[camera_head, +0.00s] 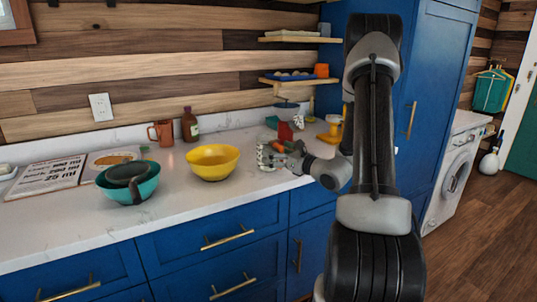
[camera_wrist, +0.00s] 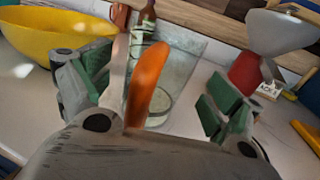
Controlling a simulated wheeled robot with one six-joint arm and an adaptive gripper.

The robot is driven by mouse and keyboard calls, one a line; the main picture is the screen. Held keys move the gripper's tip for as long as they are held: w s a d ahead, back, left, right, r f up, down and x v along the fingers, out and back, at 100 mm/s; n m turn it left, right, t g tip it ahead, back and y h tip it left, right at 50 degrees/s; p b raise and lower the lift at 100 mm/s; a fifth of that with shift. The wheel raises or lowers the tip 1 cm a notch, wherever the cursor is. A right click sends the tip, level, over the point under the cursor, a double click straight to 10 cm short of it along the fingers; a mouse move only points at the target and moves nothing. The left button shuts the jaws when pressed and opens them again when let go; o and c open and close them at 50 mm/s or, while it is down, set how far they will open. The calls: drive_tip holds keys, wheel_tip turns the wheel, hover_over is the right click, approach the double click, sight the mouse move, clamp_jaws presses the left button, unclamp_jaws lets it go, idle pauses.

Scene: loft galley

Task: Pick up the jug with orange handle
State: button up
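The jug is clear, with pale markings on its side, and stands on the white counter. Its orange handle (camera_wrist: 148,82) faces my wrist camera, and its glass body (camera_wrist: 187,58) shows behind the handle. In the head view the jug (camera_head: 265,156) is at my gripper's left, partly hidden by it. My gripper (camera_wrist: 158,92) is open, with one green-padded finger on each side of the handle. I see gaps between the pads and the handle. In the head view my gripper (camera_head: 284,157) is low over the counter; contact with the jug cannot be told.
A yellow bowl (camera_head: 212,162) stands left of the jug, and a teal bowl (camera_head: 128,190) farther left. A red item (camera_head: 285,132) stands behind, with a grey bowl-shaped top (camera_wrist: 280,32) over it. A yellow stand (camera_head: 333,130) is at the right. Shelves (camera_head: 300,81) hang above.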

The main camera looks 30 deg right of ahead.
clamp_jaws()
idle(0.4)
wheel_tip(320, 180, up, 10)
idle(0.5)
